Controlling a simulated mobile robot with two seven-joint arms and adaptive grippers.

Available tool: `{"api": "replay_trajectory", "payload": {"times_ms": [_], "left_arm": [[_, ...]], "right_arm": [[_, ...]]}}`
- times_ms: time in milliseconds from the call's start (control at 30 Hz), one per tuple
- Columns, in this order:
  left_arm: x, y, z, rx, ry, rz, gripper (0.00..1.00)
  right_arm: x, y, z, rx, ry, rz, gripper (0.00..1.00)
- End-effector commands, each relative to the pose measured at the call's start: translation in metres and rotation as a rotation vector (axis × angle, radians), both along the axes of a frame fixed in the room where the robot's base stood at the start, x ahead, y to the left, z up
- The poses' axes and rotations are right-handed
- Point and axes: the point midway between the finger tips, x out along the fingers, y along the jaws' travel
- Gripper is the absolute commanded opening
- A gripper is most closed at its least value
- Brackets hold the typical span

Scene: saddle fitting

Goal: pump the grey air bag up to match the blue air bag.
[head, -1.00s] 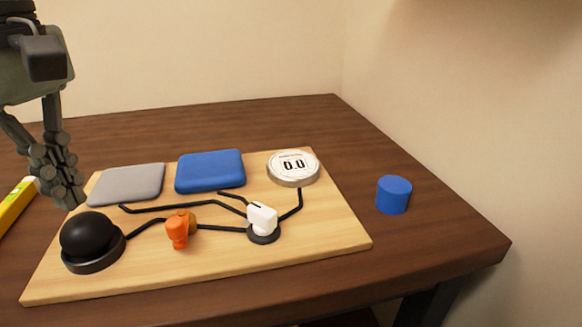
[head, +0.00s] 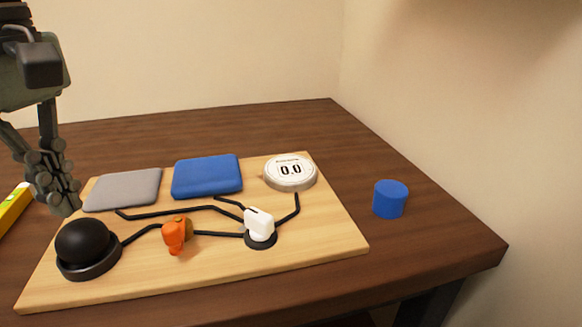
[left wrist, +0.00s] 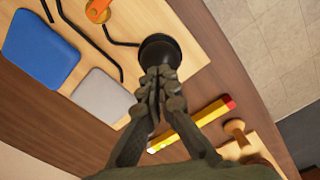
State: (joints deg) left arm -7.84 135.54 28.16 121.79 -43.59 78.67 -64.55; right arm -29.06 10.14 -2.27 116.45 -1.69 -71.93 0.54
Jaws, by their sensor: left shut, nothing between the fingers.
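The grey air bag (head: 123,190) lies flat and thin on the wooden board, beside the plumper blue air bag (head: 207,177). Both show in the left wrist view, grey (left wrist: 103,97) and blue (left wrist: 40,48). A black pump bulb (head: 84,242) sits at the board's front left. An orange valve (head: 176,233) and a white selector knob (head: 259,223) sit on the black hoses. The round gauge (head: 290,171) reads 0.0. My left gripper (head: 66,208) is shut and empty, behind the bulb and left of the grey bag. In the left wrist view its fingertips (left wrist: 160,74) overlap the bulb's near edge (left wrist: 160,48); contact is unclear.
A blue cylinder (head: 390,199) stands on the table right of the board. A yellow spirit level (head: 14,207) lies left of the board. The left wrist view shows a wooden object (left wrist: 236,131) beyond the level. The table behind the board is clear.

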Motion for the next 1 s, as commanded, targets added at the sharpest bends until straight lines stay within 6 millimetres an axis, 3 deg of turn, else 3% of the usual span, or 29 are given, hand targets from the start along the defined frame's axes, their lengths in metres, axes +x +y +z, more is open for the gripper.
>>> {"api": "replay_trajectory", "payload": {"times_ms": [433, 1000], "left_arm": [[0.000, 0.000, -0.002, 0.000, 0.000, 0.000, 0.00], [0.000, 0.000, -0.024, 0.000, 0.000, 0.000, 0.00]], "right_arm": [[0.000, 0.001, -0.003, 0.000, 0.002, 0.002, 0.38], [0.000, 0.000, -0.020, 0.001, 0.001, 0.001, 0.38]]}}
